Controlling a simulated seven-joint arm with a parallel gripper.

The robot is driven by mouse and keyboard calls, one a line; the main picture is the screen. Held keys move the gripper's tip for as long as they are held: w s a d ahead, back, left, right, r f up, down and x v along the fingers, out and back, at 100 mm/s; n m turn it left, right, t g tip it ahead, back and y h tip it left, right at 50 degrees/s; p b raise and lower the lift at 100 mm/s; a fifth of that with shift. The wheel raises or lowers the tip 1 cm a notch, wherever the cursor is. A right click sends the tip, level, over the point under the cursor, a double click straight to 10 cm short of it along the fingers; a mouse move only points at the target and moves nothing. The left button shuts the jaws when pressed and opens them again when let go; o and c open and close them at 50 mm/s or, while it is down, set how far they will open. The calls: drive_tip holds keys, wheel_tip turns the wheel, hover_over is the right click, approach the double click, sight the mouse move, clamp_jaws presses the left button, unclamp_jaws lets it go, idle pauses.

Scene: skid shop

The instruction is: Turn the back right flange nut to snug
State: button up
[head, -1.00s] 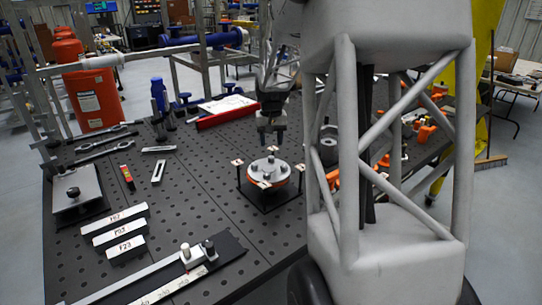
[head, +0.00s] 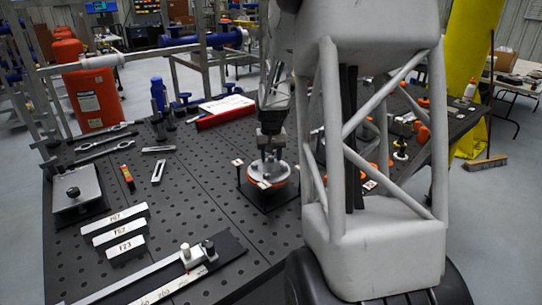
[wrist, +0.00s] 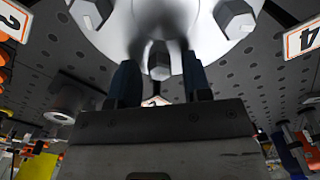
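A round metal flange (head: 282,173) with an orange lower ring sits on a dark square stand on the table. In the wrist view the pale flange face (wrist: 118,28) fills the top, with a left nut (wrist: 90,12), a right nut (wrist: 235,18) and a middle nut (wrist: 158,62). My gripper (head: 268,160) is down at the flange, pointing downward. In the wrist view my gripper (wrist: 160,68) is open, its dark fingers on either side of the middle nut with visible gaps. The head view does not clearly show which nut this is; my gripper hides part of the flange.
Number tags stand around the flange, including the 2 tag (wrist: 10,20) and the 4 tag (wrist: 302,38). Labelled bars (head: 125,247) and a metal plate (head: 76,187) lie on the left of the perforated table (head: 200,180). A red tray (head: 222,115) lies behind the flange.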

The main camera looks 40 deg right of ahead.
clamp_jaws()
drive_tip(key=shift+m, duration=0.3)
drive_tip(key=m, duration=0.3)
drive_tip(key=shift+m, duration=2)
drive_tip(key=shift+o, duration=0.7)
unclamp_jaws()
drive_tip(key=shift+r, duration=0.1)
